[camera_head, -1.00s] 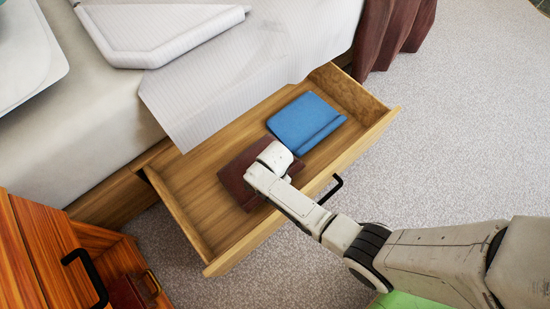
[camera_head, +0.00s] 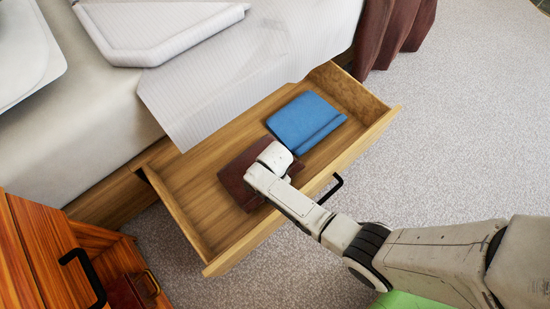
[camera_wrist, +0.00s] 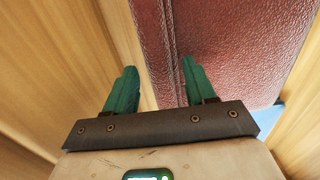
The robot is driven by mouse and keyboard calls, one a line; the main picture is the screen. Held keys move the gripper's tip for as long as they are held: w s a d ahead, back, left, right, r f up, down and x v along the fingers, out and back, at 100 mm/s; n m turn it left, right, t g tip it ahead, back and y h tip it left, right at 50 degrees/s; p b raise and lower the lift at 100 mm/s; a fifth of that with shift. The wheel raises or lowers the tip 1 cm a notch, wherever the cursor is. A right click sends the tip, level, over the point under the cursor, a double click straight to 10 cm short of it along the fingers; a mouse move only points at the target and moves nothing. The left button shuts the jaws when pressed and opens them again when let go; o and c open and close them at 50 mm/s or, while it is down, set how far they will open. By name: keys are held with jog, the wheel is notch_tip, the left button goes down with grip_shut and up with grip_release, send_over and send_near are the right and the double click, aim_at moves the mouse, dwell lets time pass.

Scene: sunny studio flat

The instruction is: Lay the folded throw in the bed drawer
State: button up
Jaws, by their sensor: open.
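The bed drawer (camera_head: 178,203) is pulled open below the bed. In it lies a flat dark red thing (camera_head: 234,180) with a pebbled, leathery surface. A flat blue folded-looking piece (camera_head: 303,118) lies beside it, farther right. I cannot tell for sure which of these is the folded throw. My gripper is over the dark red thing, its fingers hidden under my wrist in the head view. In the wrist view, my gripper (camera_wrist: 160,72) is open with green fingers apart and nothing held. The dark red thing (camera_wrist: 235,45) shows past the right finger; contact cannot be told.
A striped sheet (camera_head: 215,95) hangs from the bed over the drawer's back edge. The drawer's front has a black handle (camera_head: 330,190). A wooden cabinet (camera_head: 35,245) stands at lower left. Carpet (camera_head: 460,130) to the right is clear.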

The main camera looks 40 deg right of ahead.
notch_tip(320, 180, up, 12)
jog(key=p, duration=0.6)
jog(key=s+d+r+n, duration=0.3)
jog(key=s+r+n, duration=0.5)
jog(key=s+d+r+n+t, duration=0.1)
jog(key=s+d+r+n, duration=0.2)
jog(key=s+r+n, duration=0.5)
jog(key=shift+r+n, duration=0.35)
jog(key=shift+n, duration=0.45)
jog(key=shift+s, duration=0.1)
